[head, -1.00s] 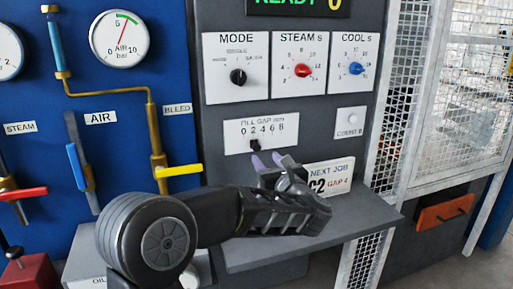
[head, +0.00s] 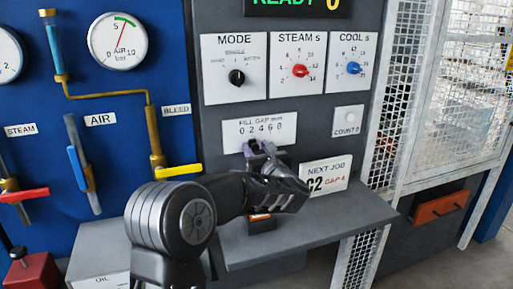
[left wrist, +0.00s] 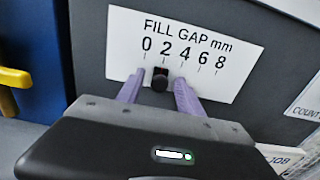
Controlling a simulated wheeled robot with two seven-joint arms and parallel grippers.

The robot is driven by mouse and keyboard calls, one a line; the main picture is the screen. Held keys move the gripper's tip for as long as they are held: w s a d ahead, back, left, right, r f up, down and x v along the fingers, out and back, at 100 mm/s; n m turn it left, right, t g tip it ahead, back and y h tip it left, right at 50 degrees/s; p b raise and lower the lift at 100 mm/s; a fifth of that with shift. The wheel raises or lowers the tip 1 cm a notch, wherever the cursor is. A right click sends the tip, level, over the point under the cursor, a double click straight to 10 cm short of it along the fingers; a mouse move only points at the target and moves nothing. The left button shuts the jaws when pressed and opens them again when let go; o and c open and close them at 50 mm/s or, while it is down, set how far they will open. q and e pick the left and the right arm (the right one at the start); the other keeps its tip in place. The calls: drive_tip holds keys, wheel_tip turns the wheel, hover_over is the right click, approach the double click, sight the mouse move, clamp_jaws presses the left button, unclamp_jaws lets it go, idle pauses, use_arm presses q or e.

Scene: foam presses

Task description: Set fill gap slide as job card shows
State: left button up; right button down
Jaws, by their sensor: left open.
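The fill gap panel (head: 260,130) is a white plate marked 0 2 4 6 8, also seen in the left wrist view (left wrist: 225,68). Its slide has a small dark knob (left wrist: 160,82), which sits close to the 2 mark. My left gripper (head: 259,150) is open in front of the panel. In the left wrist view its two purple fingers (left wrist: 158,90) stand on either side of the knob, with gaps visible between. Whether they touch it cannot be told. The job card (head: 326,176) reads NEXT JOB, C2, GAP 4. My right gripper is not in view.
Above are the MODE dial (head: 237,77), red STEAM dial (head: 300,70) and blue COOL dial (head: 353,68). The COUNT button (head: 348,117) is to the right. A grey shelf (head: 315,225) juts out below. A yellow lever (head: 179,170) lies left of the gripper.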

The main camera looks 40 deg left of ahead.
use_arm(q)
clamp_jaws()
idle(0.3)
idle(1.1)
